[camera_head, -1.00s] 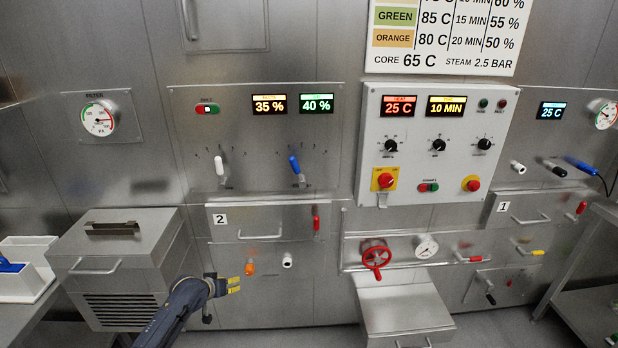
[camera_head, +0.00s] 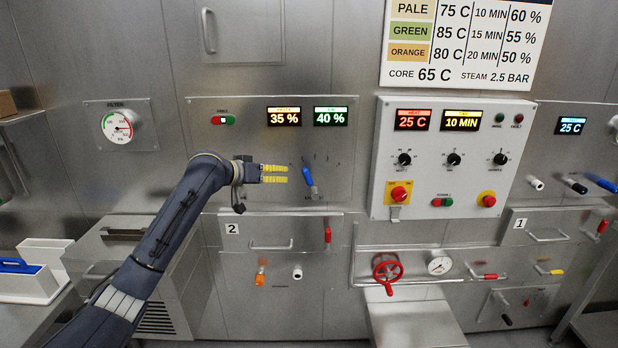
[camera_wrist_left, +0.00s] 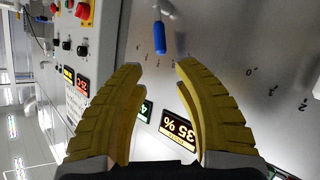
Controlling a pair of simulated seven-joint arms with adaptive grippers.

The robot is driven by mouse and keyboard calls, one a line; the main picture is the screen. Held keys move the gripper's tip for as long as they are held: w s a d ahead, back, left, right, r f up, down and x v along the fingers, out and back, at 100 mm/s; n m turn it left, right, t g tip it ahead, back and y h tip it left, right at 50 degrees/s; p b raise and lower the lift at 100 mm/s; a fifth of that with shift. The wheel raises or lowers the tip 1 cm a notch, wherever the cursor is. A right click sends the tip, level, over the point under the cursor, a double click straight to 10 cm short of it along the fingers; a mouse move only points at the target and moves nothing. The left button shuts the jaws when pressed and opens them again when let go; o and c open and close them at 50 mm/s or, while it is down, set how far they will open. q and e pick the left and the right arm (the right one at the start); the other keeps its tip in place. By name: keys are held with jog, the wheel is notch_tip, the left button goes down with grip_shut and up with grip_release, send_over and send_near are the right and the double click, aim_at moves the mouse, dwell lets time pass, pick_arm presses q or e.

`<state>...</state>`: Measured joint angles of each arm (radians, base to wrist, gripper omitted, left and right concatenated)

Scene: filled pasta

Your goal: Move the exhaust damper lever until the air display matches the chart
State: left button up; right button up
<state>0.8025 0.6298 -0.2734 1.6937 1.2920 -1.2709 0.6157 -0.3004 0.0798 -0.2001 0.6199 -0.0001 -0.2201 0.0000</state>
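The chart (camera_head: 466,40) lists PALE 60 %, GREEN 55 %, ORANGE 50 %. My right gripper is out of view.
A control box (camera_head: 450,190) with knobs and red buttons juts out right of the lever panel. A red-green switch (camera_head: 223,120) is above my gripper. Drawer 2 (camera_head: 271,232) lies below. A red valve wheel (camera_head: 387,268) is at lower middle.

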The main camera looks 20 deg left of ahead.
aim_at(307, 176)
pick_arm(q)
jog(key=x, duration=1.5)
jog(key=shift+d+f, duration=0.1)
jog(key=shift+f, duration=0.05)
jog(key=shift+o, duration=0.4)
grip_shut()
